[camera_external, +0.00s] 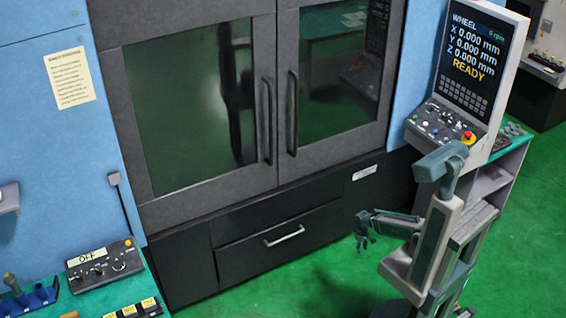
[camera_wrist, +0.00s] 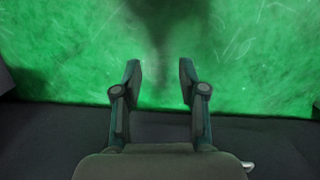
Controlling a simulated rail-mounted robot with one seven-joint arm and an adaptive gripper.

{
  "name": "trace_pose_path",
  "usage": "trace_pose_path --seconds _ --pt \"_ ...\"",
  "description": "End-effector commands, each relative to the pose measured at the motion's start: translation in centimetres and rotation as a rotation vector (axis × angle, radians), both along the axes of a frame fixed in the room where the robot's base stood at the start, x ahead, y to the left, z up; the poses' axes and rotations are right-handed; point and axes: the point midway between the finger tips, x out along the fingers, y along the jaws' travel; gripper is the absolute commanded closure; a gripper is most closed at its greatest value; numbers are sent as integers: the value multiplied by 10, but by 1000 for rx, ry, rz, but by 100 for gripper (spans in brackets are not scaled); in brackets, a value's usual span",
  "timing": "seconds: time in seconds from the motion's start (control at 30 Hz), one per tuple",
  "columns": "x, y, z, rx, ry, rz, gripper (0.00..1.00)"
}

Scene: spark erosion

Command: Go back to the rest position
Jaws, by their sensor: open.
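My gripper (camera_external: 363,232) hangs in front of the machine's lower right part, over the green floor, at the end of my arm. In the wrist view my gripper (camera_wrist: 160,80) is open, its two fingers apart with nothing between them. Below the fingers lies the green floor (camera_wrist: 240,60), with a dark shadow in the middle. A dark band, likely the machine's base, crosses the lower part of the wrist view.
The machine's two glass doors (camera_external: 195,100) are closed. Below is a drawer (camera_external: 330,228) with a light handle. A control panel (camera_external: 470,60) reading READY stands behind my arm. A bench with a box reading OFF (camera_external: 104,264) is at lower left. Green floor is free around my arm.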

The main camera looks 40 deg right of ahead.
Motion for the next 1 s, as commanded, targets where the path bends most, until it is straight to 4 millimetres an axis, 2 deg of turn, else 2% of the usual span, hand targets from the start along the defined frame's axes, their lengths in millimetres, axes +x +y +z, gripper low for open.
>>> trace_pose_path --seconds 0.03,0.2,0.4,0.5,0.6,0.7,1.0 --pt "-20 0 -14 0 40 0 58" --pt "-81 0 -52 0 162 -1 58" --pt "-151 0 -84 0 295 -1 58" --pt "-179 0 -94 0 345 -1 58" --pt "-198 0 -100 0 379 -1 58" --pt "-209 0 -103 0 398 -1 58" --pt "-212 0 -104 0 403 -1 58"
